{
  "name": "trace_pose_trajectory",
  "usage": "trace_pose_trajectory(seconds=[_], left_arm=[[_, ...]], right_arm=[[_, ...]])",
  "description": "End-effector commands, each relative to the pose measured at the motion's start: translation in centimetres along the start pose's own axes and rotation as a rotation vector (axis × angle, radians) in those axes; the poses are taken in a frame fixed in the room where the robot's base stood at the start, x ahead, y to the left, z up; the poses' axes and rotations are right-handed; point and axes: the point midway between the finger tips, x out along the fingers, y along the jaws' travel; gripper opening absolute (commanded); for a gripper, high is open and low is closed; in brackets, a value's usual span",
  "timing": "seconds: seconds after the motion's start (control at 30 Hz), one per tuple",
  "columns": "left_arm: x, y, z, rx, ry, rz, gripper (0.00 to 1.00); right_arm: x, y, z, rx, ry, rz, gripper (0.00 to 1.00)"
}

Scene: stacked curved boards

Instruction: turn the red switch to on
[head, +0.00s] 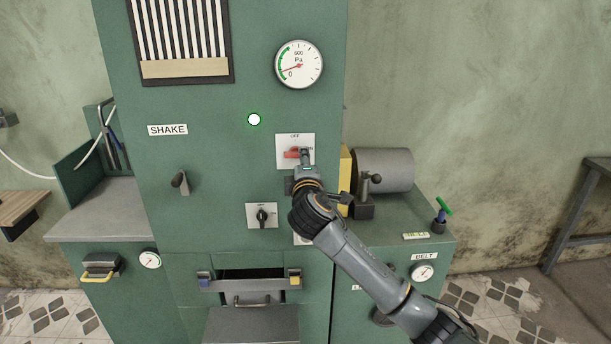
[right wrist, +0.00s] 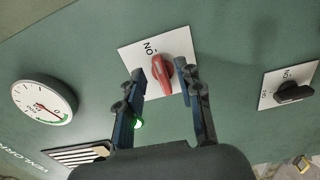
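The red switch (head: 291,153) sits on a white plate on the upper right of the green machine's front. Its handle lies about level, in line with the ON label at the right of the plate. In the right wrist view, the red switch (right wrist: 162,74) has one end towards the ON print. My right gripper (head: 304,154) is at the plate and covers part of it. In the right wrist view, the gripper (right wrist: 160,70) is open, with one finger on each side of the handle and gaps visible. My left gripper is not in view.
A black switch (head: 262,216) is below the red one. A gauge (head: 299,65) is above, and a lit green lamp (head: 254,119) is to the left. A lever (head: 180,182) juts out further left. A grey cylinder (head: 384,170) stands right of the machine front.

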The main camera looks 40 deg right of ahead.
Motion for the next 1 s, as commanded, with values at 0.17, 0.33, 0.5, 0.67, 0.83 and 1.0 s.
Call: trace_pose_trajectory(seconds=[0.17, 0.33, 0.5, 0.67, 0.83, 1.0], left_arm=[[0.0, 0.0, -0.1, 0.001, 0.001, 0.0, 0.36], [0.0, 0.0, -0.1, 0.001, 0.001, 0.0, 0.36], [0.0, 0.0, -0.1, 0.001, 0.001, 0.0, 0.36], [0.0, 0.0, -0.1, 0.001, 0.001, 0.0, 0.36], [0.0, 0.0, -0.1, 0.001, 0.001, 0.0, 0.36], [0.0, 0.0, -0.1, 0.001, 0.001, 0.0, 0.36]], right_arm=[[-3.8, 0.0, 0.0, 0.002, 0.004, 0.0, 0.36], [-7.0, -0.1, 0.0, 0.002, 0.003, -0.001, 0.36], [-9.0, -0.1, 0.0, 0.001, 0.001, -0.001, 0.36], [-9.7, 0.0, 0.1, 0.002, 0.0, -0.001, 0.36], [-9.7, -0.1, 0.1, 0.002, 0.0, -0.001, 0.36], [-9.7, -0.1, 0.0, 0.002, 0.0, -0.001, 0.36]])
